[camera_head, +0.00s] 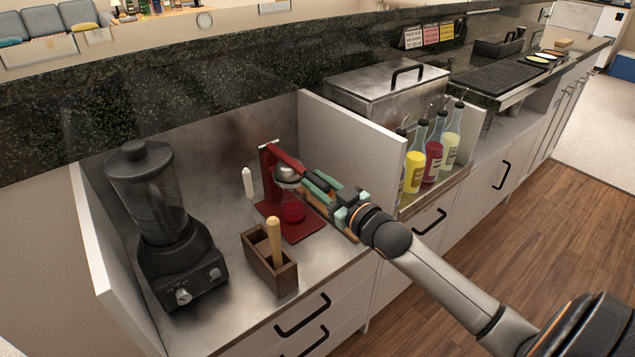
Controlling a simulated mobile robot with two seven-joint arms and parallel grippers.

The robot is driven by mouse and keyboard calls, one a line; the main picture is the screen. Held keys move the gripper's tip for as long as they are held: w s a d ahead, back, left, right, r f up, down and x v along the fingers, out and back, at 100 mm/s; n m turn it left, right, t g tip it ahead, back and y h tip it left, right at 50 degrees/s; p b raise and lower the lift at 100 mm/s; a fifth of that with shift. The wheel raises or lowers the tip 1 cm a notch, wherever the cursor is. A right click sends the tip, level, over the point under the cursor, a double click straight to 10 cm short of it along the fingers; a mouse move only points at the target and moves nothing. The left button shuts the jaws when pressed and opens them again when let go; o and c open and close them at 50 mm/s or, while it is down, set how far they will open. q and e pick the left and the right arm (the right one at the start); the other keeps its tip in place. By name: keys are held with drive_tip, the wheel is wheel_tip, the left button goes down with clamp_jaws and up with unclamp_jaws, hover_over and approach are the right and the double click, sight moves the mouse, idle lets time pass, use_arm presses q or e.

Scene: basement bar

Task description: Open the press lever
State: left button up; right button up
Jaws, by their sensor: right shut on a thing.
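A red juice press (268,168) stands on the metal counter, with a red upright, a flat red base and a silver dome-shaped part under its red lever (286,159). The lever slopes down to the right from the top of the upright. My right gripper (318,184) comes in from the right and is shut on the lever near its outer end. Its fingers partly hide the lever tip. A red round part sits low on the press base. My left gripper is not in view.
A black blender (158,225) stands left of the press, and a wooden box (270,262) with a wooden-handled tool stands in front. A white divider (350,140) and sauce bottles (433,148) are to the right. A dark stone ledge (150,90) runs behind.

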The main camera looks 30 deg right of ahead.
clamp_jaws()
idle(0.8)
